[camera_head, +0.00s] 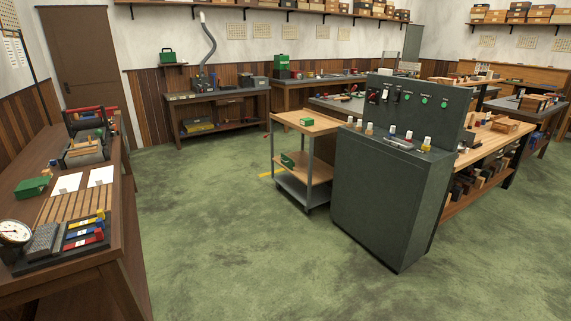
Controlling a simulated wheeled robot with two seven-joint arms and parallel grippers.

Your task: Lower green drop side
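I cannot make out with certainty which part is the green drop side. Several green things show in the head view. A green box (32,187) lies on the left bench. A green case (167,55) stands on a wall shelf, and a taller green box (283,65) stands at the back. The dark grey-green cabinet (388,200) with a control panel stands right of centre. Neither of my grippers is in view.
The left bench (120,255) carries a gauge (14,232), yellow, blue and red bars, and white sheets. A wheeled wooden cart (274,165) stands beside the cabinet. Workbenches line the back and right. The green floor (220,240) between left bench and cabinet is clear.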

